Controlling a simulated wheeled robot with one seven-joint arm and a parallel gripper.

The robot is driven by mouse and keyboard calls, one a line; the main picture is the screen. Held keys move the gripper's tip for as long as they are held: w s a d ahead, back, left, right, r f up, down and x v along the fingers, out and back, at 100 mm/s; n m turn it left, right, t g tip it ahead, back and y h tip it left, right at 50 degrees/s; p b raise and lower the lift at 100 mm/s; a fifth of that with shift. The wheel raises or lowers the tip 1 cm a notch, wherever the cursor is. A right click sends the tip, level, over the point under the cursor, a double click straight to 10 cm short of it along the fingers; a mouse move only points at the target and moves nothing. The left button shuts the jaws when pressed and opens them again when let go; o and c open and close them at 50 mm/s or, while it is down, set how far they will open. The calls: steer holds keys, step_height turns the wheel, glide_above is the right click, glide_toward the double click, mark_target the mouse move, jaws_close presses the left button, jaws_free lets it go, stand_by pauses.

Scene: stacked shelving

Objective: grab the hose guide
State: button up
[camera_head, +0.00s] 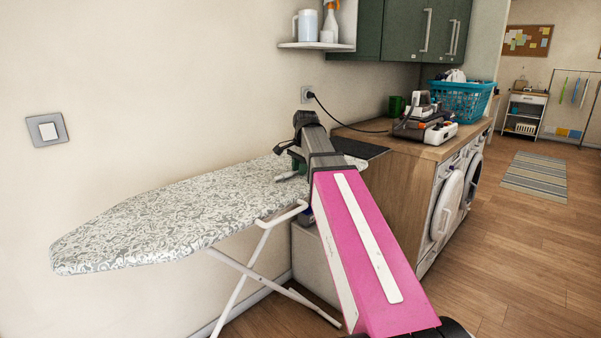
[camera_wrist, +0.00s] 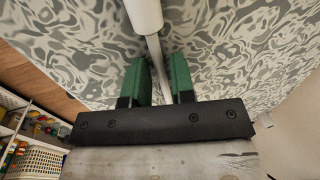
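A slim grey rod with a thicker white cylindrical end, which I take to be the hose guide (camera_wrist: 144,14), shows over the patterned ironing board (camera_wrist: 60,45) in the wrist view. Its grey rod runs down between the two green fingers of my gripper (camera_wrist: 161,82). The fingers are apart, with the rod in the gap; I see no clear grip on it. In the head view my gripper (camera_head: 295,164) is low over the right end of the ironing board (camera_head: 150,225). My arm hides much of that area, and the hose guide is not clear there.
A wooden counter (camera_head: 440,148) over washing machines stands right of the board, with a blue basket (camera_head: 462,100) and an appliance (camera_head: 425,125) on it. A wall shelf (camera_head: 315,46) hangs above. The left of the board is bare. Floor is free at right.

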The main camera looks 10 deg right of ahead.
steer(key=shift+c, duration=0.3)
jaws_close()
steer(key=shift+r, duration=0.15)
